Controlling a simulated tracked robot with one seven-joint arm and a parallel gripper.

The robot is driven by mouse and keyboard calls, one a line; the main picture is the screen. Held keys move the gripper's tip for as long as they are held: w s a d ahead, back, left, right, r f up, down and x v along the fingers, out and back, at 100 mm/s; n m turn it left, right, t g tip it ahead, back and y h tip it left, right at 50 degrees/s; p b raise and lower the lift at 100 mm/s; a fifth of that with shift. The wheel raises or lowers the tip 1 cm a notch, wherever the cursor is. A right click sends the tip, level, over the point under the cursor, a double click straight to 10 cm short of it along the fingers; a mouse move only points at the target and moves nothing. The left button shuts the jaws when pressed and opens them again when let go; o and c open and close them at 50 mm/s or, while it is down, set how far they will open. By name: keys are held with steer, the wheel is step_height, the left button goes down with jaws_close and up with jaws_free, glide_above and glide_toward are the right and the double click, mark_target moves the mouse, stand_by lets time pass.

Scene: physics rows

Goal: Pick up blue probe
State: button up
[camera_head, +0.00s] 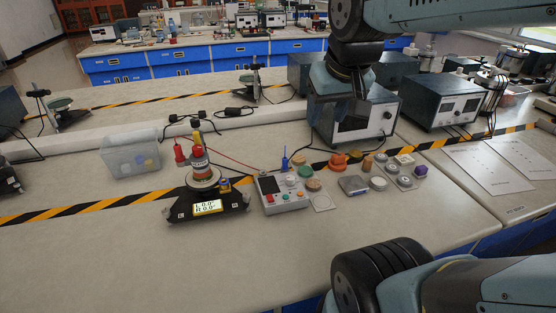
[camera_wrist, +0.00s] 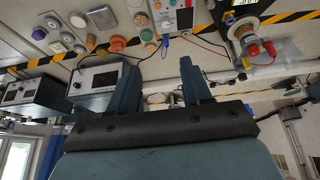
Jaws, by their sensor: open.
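The blue probe (camera_head: 285,161) stands upright at the back edge of the small grey meter box (camera_head: 285,198), with a dark wire near it. In the wrist view the blue probe (camera_wrist: 165,40) is small, beside the meter box (camera_wrist: 176,14), above the gap between my fingers. My gripper (camera_head: 352,118) hangs to the right of the probe and above the bench, in front of a power supply. In the wrist view my gripper (camera_wrist: 160,75) has its two fingers apart with nothing between them. The probe is apart from the fingers.
A dark-based device with red plugs (camera_head: 206,203) stands left of the meter box. Coloured knobs and discs lie to its right, including an orange one (camera_head: 338,160). Power supplies (camera_head: 440,95) stand behind. A clear bin (camera_head: 132,155) is at left. The front bench is clear.

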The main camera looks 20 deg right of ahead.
steer(key=w+f+g, duration=0.2)
steer(key=w, duration=0.5)
steer(key=w+f+g, duration=0.1)
steer(key=w+f, duration=0.2)
steer(key=w, duration=0.5)
steer(key=g, duration=0.2)
glide_above(285, 158)
step_height(285, 158, down, 12)
steer(key=f, duration=0.8)
steer(key=shift+w+d, duration=0.15)
steer(key=shift+w, duration=0.2)
steer(key=shift+s+f, duration=0.2)
steer(key=shift+f, duration=1.1)
steer(key=shift+s+f, duration=0.15)
steer(key=shift+f, duration=1.15)
steer(key=shift+c, duration=0.2)
jaws_close()
